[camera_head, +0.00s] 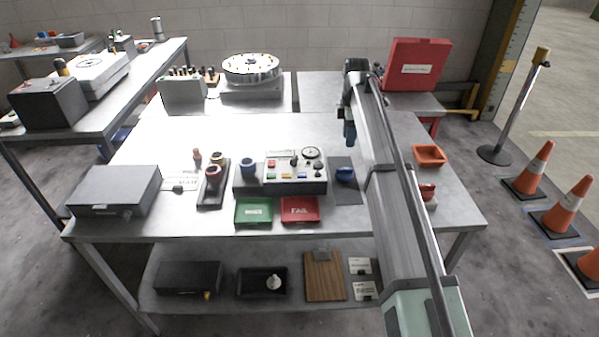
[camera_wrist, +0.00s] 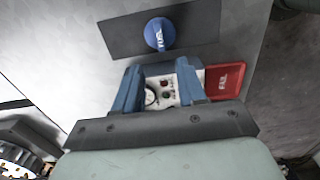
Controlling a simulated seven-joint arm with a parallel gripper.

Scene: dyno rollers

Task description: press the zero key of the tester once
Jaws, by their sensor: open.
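The tester (camera_head: 296,178) is a grey box with a pale panel on the middle of the table. Its panel carries a round dial, a small lever and several coloured keys; the key labels are too small to read, so I cannot tell which is the zero key. My gripper (camera_head: 350,137) is above and behind the tester's right end, its blue fingers apart and empty. In the wrist view, part of the tester's panel (camera_wrist: 166,92) shows between the open fingers of my gripper (camera_wrist: 158,82), with the dial and some keys visible; the rest is hidden.
A blue FUEL knob (camera_head: 345,174) on a dark plate stands right of the tester. Green (camera_head: 254,211) and red FAIL (camera_head: 300,209) trays lie in front. The table behind is clear.

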